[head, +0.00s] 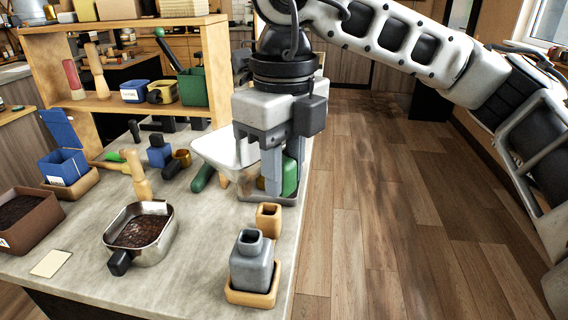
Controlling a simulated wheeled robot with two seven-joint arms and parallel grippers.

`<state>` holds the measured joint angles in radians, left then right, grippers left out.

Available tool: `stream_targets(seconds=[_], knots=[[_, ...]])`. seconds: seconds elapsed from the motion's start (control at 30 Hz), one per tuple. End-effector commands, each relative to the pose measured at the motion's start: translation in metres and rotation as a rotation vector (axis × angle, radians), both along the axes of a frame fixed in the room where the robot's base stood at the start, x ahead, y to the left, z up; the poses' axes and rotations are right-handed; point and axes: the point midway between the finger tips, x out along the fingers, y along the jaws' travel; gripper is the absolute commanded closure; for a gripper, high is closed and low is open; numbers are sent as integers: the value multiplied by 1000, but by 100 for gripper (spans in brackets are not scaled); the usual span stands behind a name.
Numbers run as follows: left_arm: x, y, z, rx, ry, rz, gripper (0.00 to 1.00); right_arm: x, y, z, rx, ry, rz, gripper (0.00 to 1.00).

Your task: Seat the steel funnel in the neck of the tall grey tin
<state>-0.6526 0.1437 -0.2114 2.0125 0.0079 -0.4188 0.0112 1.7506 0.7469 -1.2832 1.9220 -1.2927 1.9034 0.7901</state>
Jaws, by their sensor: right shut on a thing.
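The tall grey tin (250,272) stands upright in a shallow wooden tray near the front right edge of the bench. Its square neck (250,240) is open at the top, with nothing in it. The steel funnel (222,150), wide and shiny, is behind and to the left of the tin. My right gripper (279,178) is beside the funnel, shut at its right side; the fingers hide the grip itself. The funnel is apart from the tin. My left gripper is not in view.
A small wooden square-necked piece (268,219) stands just behind the tin. A green container (290,176) is partly hidden behind my right gripper. A steel pan of dark grains (141,232) is left of the tin. A wooden shelf (120,103) stands behind.

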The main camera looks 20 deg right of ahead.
Motion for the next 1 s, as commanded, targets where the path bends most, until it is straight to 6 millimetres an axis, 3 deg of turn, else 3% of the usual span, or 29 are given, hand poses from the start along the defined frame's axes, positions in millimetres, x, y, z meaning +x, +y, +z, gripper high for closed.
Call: stream_targets(seconds=[0.27,0.63,1.0], knots=[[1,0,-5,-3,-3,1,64,-1,-1,-3,2,-4,1,100],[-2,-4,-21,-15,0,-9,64,-2,-1,-34,1,-3,2,100],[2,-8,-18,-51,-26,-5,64,-1,-1,-50,2,-4,2,100]])
